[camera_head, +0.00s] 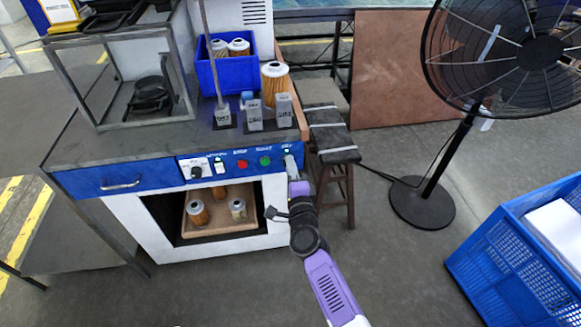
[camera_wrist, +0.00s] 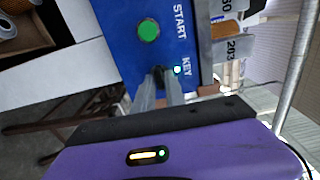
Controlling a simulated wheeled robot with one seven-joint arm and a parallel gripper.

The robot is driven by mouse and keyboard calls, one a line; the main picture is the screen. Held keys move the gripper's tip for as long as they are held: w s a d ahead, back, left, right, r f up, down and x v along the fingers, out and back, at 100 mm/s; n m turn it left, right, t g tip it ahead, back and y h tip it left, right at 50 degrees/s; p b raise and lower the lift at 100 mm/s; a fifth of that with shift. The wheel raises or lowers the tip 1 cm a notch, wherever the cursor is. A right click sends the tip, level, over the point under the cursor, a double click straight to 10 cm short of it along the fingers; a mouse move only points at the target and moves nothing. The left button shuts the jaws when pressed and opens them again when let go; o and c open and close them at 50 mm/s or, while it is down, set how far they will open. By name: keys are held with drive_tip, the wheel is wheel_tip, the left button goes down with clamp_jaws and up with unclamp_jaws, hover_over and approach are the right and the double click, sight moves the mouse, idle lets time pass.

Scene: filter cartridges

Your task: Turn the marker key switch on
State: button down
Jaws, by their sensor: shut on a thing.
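The key switch (camera_wrist: 158,74) sits on the blue control panel (camera_head: 230,164), beside the printed word KEY and a small lit lamp (camera_wrist: 178,70). In the wrist view my gripper (camera_wrist: 160,82) reaches the panel with its two grey fingers shut on the dark key. In the head view my gripper (camera_head: 291,170) is at the right end of the panel, and the key is hidden there. A green START button (camera_wrist: 148,30) is next to the key switch. I cannot tell the key's exact angle.
A red button (camera_head: 242,163), a green button (camera_head: 265,161) and a dark knob (camera_head: 196,172) share the panel. Below is an open bay with a tray (camera_head: 222,229) of cartridges. A stool (camera_head: 335,157) stands close on the right, and a fan (camera_head: 425,200) farther right.

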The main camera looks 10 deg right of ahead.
drive_tip(key=c, duration=1.5)
unclamp_jaws()
drive_tip(key=shift+c, duration=0.2)
drive_tip(key=shift+s, duration=0.1)
drive_tip(key=s+p, duration=0.2)
drive_tip(key=s, duration=0.5)
drive_tip(key=shift+s+p, duration=0.35)
drive_tip(key=shift+a, duration=0.1)
